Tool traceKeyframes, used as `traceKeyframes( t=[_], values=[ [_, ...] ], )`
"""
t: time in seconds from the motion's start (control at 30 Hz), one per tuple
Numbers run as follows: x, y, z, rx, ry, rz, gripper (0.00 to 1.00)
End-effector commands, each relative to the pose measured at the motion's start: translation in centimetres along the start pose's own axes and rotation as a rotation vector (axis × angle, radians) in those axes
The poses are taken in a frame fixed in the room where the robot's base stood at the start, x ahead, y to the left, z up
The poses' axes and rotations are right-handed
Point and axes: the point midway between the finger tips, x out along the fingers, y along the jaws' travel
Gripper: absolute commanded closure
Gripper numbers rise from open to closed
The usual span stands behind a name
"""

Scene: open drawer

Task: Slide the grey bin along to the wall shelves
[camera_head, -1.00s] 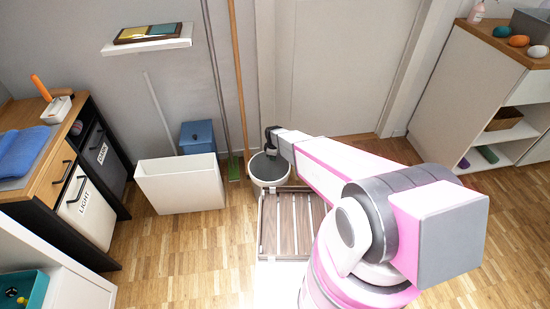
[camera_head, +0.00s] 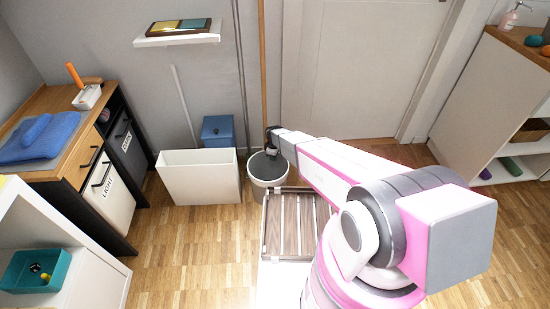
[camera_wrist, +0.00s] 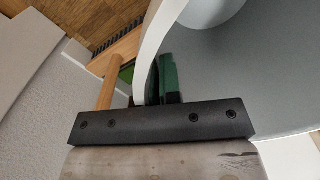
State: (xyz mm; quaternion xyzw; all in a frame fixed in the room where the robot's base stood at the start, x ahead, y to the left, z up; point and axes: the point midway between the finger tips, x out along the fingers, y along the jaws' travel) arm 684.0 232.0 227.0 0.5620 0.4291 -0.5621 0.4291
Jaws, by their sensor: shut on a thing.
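The grey bin (camera_head: 259,189) is a round, pale-walled tub with a darker grey inside, standing upright on the floor near the back wall. My gripper (camera_head: 271,152) reaches down to its far rim and is shut on it. In the wrist view the bin's inside (camera_wrist: 255,75) fills the right, and its curved pale rim (camera_wrist: 152,40) runs to the green-padded jaw (camera_wrist: 168,78) of my gripper. A white wall shelf (camera_head: 178,40) holding a framed panel hangs at the upper left.
A white open box (camera_head: 200,182) stands close on the bin's left, with a blue bin (camera_head: 217,130) behind. A slatted wooden rack (camera_head: 290,225) lies just in front. Poles lean on the wall behind. Cabinets stand far left and right. Floor is clear at right.

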Motion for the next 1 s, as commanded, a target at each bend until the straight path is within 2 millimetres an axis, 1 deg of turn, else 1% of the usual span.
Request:
traceKeyframes(
  t=[0.2,0.67,0.77,0.8,1.0],
  values=[
    [0.15,0.02,-0.55,0.011,0.003,0.003,1.00],
    [0.15,-0.02,-0.71,0.015,0.003,0.003,1.00],
    [0.14,-0.02,-0.71,0.014,0.003,0.002,0.72],
    [0.12,-0.02,-0.70,0.014,0.002,0.002,0.65],
    [0.06,-0.05,-0.64,0.013,0.001,0.001,0.65]
  ],
)
